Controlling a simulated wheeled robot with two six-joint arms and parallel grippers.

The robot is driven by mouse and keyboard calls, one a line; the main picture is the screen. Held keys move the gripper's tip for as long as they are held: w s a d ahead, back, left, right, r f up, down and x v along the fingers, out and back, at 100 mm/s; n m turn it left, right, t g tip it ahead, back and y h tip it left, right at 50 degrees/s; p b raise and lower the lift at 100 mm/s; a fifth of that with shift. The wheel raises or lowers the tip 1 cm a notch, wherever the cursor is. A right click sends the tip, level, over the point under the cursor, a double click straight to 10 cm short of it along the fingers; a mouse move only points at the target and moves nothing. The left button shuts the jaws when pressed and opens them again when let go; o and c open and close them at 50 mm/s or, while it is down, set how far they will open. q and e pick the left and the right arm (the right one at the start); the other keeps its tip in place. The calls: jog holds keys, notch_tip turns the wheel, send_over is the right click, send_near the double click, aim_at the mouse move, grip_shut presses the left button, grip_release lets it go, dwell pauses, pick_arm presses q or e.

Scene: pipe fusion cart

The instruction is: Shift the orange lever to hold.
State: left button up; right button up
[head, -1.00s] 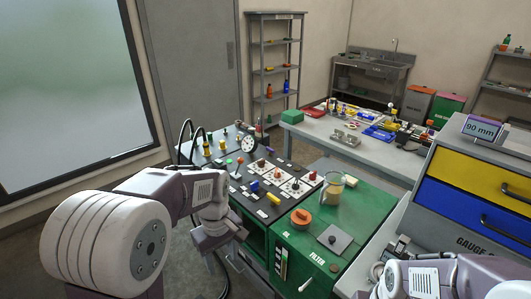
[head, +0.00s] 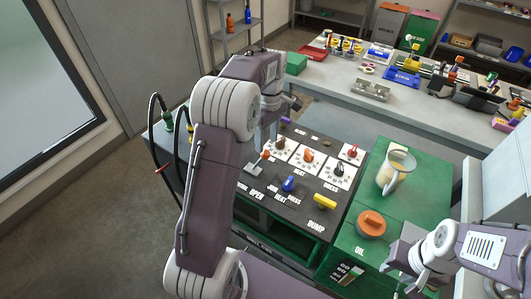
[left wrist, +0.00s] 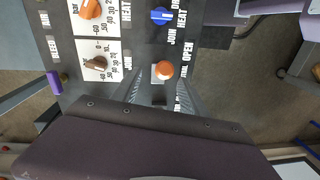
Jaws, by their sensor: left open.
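The orange lever (head: 265,155) has a rounded orange top on a pale stem and stands at the left of the dark control panel (head: 272,205). In the left wrist view its orange top (left wrist: 164,69) shows between the fingertips of my left gripper (left wrist: 163,92), beside the word OPEN. My left gripper is open; I cannot tell whether a finger touches the lever. In the head view my left arm hides part of the panel around it. My right gripper (head: 392,278) is low at the right, by the green OIL cabinet, away from the lever.
Close to the lever are a blue knob (head: 288,184), an orange dial knob (head: 308,155) and a yellow handle (head: 325,202). A jug (head: 394,172) and an orange cap (head: 371,224) stand on the green cabinet. Black hoses (head: 156,130) loop at the left.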

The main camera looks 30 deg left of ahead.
aim_at(265, 158)
pick_arm(q)
jog(key=shift+s+d+r, duration=0.2)
jog(key=shift+s+d, duration=0.3)
jog(key=shift+d, duration=0.1)
jog(key=shift+d+f, duration=0.15)
jog(key=shift+f, duration=0.45)
jog(key=f, duration=0.3)
jog(key=a+f+b, duration=0.1)
jog(key=f, duration=0.2)
jog(key=shift+s+a+f, duration=0.1)
jog(key=shift+a+f, duration=0.05)
jog(key=shift+f, duration=0.25)
jog(key=shift+s+d+f, duration=0.1)
jog(key=shift+d+f, duration=0.2)
jog(key=shift+f, duration=0.2)
jog(key=shift+a, duration=0.1)
jog(key=shift+c, duration=0.9)
grip_shut()
jog(key=shift+a, duration=0.1)
pick_arm(e)
jog(key=shift+s+d+f, duration=0.15)
jog(key=shift+d+f, duration=0.05)
jog(key=shift+f, duration=0.2)
jog(key=shift+s+d+f, duration=0.15)
jog(key=shift+d+f, duration=0.05)
jog(key=shift+f, duration=0.2)
pick_arm(q)
jog(key=shift+r, duration=0.1)
